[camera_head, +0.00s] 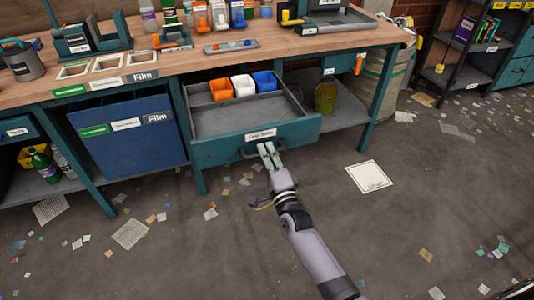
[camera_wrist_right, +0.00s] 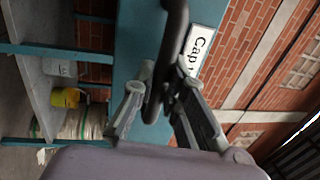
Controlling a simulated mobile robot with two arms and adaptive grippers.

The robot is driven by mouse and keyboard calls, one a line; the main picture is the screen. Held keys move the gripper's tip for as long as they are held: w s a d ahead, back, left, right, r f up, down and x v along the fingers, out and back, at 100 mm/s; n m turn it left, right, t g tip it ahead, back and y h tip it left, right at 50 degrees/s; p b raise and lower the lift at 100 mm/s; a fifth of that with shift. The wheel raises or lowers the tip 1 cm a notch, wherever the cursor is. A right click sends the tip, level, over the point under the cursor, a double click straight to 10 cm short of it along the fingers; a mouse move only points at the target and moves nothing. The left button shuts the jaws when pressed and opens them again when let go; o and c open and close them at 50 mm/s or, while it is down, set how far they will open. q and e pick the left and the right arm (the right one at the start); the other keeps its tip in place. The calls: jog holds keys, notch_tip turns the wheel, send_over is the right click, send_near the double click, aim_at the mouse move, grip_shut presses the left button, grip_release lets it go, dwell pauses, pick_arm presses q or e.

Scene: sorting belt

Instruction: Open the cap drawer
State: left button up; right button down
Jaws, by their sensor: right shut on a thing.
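The cap drawer (camera_head: 255,137) is a teal drawer under the wooden workbench, pulled out toward me, with a white label on its front. Inside it, orange, white and blue bins stand at the back, and the front part of its grey floor is bare. My right gripper (camera_head: 268,150) is at the middle of the drawer front, just below the label. In the right wrist view, my right gripper's fingers (camera_wrist_right: 158,95) are closed around the dark drawer handle (camera_wrist_right: 172,50), beside the label starting "Cap" (camera_wrist_right: 200,48). My left gripper is out of view.
A blue bin (camera_head: 130,150) with several labels stands under the bench, left of the drawer. A yellow bucket (camera_head: 325,98) is on the lower shelf to the right. A white square sheet (camera_head: 370,177) and paper scraps lie on the open floor.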

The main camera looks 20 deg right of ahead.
jog(key=c, duration=1.6)
grip_release()
jog(key=shift+s, duration=0.1)
jog(key=s+f, duration=0.2)
jog(key=s, duration=0.9)
jog(key=shift+s+d+f, duration=0.15)
jog(key=shift+s+d, duration=0.05)
jog(key=shift+s, duration=0.1)
